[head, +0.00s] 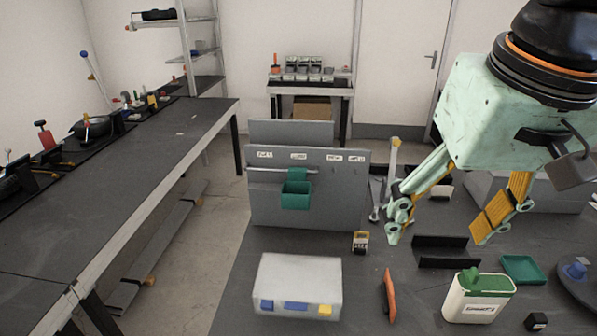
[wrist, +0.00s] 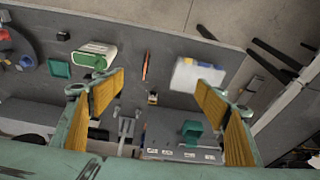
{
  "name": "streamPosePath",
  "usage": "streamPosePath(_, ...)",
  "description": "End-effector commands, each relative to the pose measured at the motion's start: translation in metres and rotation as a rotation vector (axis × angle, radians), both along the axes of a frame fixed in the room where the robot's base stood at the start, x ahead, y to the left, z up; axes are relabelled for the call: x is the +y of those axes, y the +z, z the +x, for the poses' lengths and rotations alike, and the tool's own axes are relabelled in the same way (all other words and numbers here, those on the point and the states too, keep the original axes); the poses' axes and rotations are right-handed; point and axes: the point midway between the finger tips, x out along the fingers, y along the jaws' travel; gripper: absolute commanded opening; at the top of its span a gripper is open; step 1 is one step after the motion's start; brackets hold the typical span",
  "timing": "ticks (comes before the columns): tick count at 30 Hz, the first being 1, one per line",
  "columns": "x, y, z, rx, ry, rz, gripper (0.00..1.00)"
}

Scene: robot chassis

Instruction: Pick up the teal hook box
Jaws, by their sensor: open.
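The teal hook box (head: 296,195) hangs from a thin rail on the front of the upright grey panel (head: 270,215). In the wrist view the teal box (wrist: 192,130) shows at the lower right of centre, between my fingers in the picture, on the panel (wrist: 165,142). My gripper (head: 437,222) is open and empty, above the table and to the right of the box in the head view. Its two yellow-padded fingers are spread wide in the wrist view (wrist: 158,92). It is apart from the box.
A white case (head: 297,280) stands in front of the panel. An orange-handled tool (head: 389,296), a white canister with green top (head: 475,297), a black bracket (head: 442,250) and a flat green tray (head: 523,268) lie on the table. A long workbench (head: 130,190) stands left across an aisle.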

Motion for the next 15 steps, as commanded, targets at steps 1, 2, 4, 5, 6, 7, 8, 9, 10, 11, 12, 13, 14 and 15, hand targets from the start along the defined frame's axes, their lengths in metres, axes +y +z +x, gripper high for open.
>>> streamPosePath(1,0.002,0.006,0.010,0.007,-0.001,0.001,0.67)
streamPosePath(2,0.003,0.008,0.015,0.011,-0.001,0.002,0.67)
streamPosePath(4,0.006,0.013,0.028,0.017,-0.003,0.003,0.67)
streamPosePath(5,0.007,0.015,0.034,0.020,-0.003,0.004,0.67)
streamPosePath(6,0.009,0.017,0.041,0.025,-0.003,0.006,0.67)
streamPosePath(7,0.011,0.019,0.047,0.028,-0.004,0.006,0.67)
streamPosePath(8,0.012,0.021,0.052,0.030,-0.005,0.007,0.67)
streamPosePath(9,0.014,0.022,0.060,0.035,-0.006,0.007,0.67)
streamPosePath(10,0.015,0.024,0.065,0.038,-0.008,0.008,0.67)
streamPosePath(11,0.017,0.025,0.071,0.041,-0.007,0.009,0.67)
streamPosePath(12,0.019,0.027,0.078,0.045,-0.008,0.009,0.67)
streamPosePath(13,0.020,0.028,0.084,0.048,-0.009,0.010,0.67)
streamPosePath(14,0.022,0.029,0.089,0.052,-0.010,0.010,0.67)
streamPosePath(15,0.024,0.031,0.097,0.055,-0.011,0.011,0.67)
